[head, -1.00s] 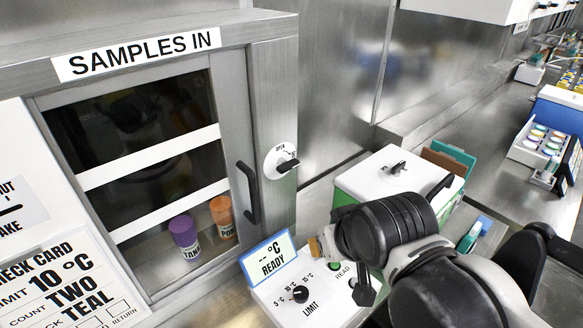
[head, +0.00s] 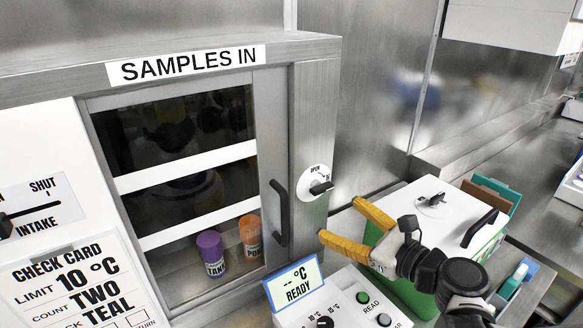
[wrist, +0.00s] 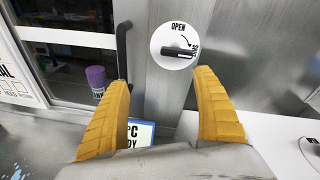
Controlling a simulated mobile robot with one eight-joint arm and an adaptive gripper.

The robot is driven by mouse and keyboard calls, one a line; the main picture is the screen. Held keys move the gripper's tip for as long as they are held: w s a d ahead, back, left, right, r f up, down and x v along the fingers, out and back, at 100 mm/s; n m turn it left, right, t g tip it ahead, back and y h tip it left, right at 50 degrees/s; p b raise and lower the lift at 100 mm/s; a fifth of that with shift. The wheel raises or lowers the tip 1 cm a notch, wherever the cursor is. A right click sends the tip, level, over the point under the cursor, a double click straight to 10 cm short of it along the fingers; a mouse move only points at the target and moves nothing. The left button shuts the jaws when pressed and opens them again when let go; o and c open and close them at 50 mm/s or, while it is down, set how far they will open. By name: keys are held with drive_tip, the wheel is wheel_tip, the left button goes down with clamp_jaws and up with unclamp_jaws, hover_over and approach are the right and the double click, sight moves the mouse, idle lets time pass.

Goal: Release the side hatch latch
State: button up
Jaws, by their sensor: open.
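The side hatch is a framed glass door (head: 185,165) under the SAMPLES IN sign, and it is closed. Its latch (head: 321,187) is a black lever on a white round plate on the right post, marked OPEN with a curved arrow. The lever lies roughly level, pointing right. The latch also shows in the wrist view (wrist: 178,50), ahead of and between my fingertips. My gripper (head: 340,224) has yellow fingers, open and empty, just below and right of the latch, apart from it. It also shows in the wrist view (wrist: 163,82).
A black vertical door handle (head: 279,213) is left of the latch. A purple jar (head: 211,252) and an orange jar (head: 250,235) stand behind the glass. A READY display box (head: 293,283) and a white-lidded green box (head: 425,208) sit below and right.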

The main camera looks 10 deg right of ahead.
sight(325, 189)
drive_tip(key=w+m, duration=0.1)
drive_tip(key=w, duration=0.2)
drive_tip(key=w+a+r+m+t+b, duration=0.1)
drive_tip(key=w, duration=0.2)
drive_tip(key=w+m+t+b, duration=0.1)
drive_tip(key=w+m, duration=0.1)
drive_tip(key=w, duration=0.2)
drive_tip(key=shift+a+r, duration=0.35)
drive_tip(key=shift+r, duration=0.05)
drive_tip(key=c, duration=1.2)
